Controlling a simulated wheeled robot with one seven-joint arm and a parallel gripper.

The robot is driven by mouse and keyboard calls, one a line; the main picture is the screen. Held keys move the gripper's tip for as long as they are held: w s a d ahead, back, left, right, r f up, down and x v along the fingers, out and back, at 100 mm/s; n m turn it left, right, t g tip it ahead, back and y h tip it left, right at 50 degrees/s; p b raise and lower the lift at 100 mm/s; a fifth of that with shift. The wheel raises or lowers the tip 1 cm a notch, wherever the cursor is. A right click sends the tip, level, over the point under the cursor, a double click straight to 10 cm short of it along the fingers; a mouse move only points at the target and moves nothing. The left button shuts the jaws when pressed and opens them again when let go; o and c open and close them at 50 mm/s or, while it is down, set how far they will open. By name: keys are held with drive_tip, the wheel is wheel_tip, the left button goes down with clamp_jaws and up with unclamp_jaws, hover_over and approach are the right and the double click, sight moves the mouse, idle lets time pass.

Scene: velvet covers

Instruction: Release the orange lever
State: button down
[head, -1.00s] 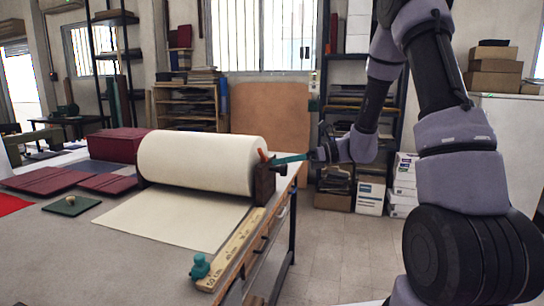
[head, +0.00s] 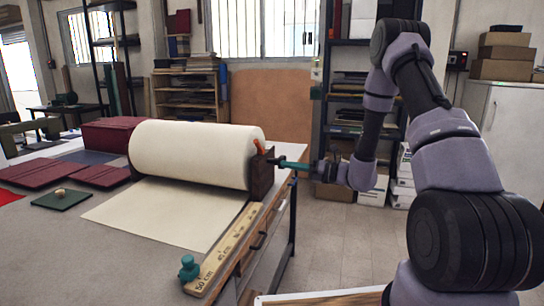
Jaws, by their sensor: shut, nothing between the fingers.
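The orange lever (head: 259,146) is small and stands at the top of the dark wooden block (head: 262,174) at the right end of the cream roll (head: 195,153). It leans up and to the left. My gripper (head: 278,161) reaches in from the right with its slim teal fingers, which look shut and empty. Its tip is just right of the lever, close to the block. I cannot tell whether the tip touches the block or the lever. The lever's lower end is hard to make out.
A cream sheet (head: 165,214) runs from the roll across the table (head: 100,265). A wooden ruler (head: 236,248) with a green knob (head: 189,268) lies along the right edge. Dark red covers (head: 42,171) lie at left. The floor (head: 335,245) right of the table is open.

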sight(263, 151)
drive_tip(key=w+a+r, duration=0.1)
drive_tip(key=w+a, duration=0.1)
drive_tip(key=a, duration=0.1)
drive_tip(key=w+a+r, duration=0.1)
drive_tip(key=w+a, duration=0.1)
drive_tip(key=w+a+r, duration=0.1)
drive_tip(key=w+a, duration=0.1)
drive_tip(key=a, duration=0.1)
drive_tip(key=shift+w+a, duration=0.25)
drive_tip(key=shift+a, duration=0.05)
drive_tip(key=shift+w, duration=0.1)
